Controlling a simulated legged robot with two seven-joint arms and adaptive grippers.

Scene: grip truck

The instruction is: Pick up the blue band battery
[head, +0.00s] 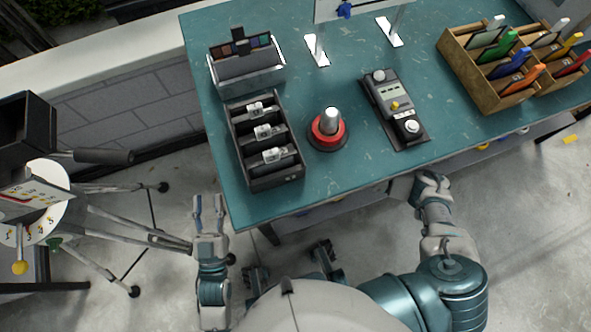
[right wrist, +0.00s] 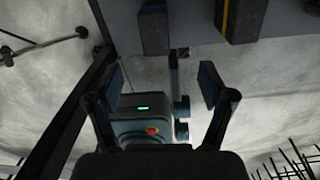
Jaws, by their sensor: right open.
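A black tray (head: 239,143) on the teal table has slots holding several small white-and-grey pieces (head: 263,132). They may be batteries, but they are too small to show a blue band. My left gripper (head: 209,203) is open and empty, off the table's front left corner and below the tray. My right gripper (head: 432,183) is at the table's front edge on the right, partly hard to see. In the right wrist view, my right gripper (right wrist: 162,82) is open, with nothing between its fingers.
On the table (head: 215,45) are a red-and-black round stand (head: 328,131) with a silver top, a dark device (head: 396,108) with knobs, a grey box (head: 247,75) and a wooden rack (head: 478,83) of coloured items. A tripod (head: 120,230) stands at left.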

